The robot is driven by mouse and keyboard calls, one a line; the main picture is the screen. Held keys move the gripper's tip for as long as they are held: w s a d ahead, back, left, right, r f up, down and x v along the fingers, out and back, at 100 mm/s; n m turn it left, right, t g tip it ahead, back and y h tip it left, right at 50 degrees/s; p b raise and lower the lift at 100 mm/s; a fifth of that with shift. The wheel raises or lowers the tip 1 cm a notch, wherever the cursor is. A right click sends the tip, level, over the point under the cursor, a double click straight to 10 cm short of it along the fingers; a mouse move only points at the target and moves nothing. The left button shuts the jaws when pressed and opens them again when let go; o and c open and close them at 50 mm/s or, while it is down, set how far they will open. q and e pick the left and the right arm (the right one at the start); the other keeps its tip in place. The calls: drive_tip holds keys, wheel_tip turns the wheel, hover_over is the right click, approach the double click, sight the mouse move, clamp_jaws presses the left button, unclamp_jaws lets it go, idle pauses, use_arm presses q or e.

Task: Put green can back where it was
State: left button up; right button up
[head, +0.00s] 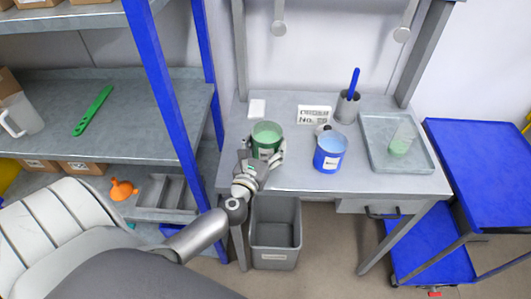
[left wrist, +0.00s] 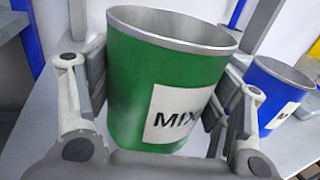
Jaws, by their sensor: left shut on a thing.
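Whether the can's base touches the bench is hard to tell. My right gripper is not in view.
A blue can (head: 328,153) stands to the right; it also shows in the left wrist view (left wrist: 275,90). A grey bin (head: 275,255) stands below.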

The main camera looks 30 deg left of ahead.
use_arm(q)
wheel_tip(320, 180, down, 3)
drive_tip(key=shift+w+a+f+b, duration=0.1)
drive_tip(key=shift+a+f+b, duration=0.05)
drive_tip(key=shift+b, duration=0.4)
drive_tip(key=shift+f, duration=0.15)
drive_tip(key=o, duration=1.4)
drive_tip(key=shift+c, duration=0.2)
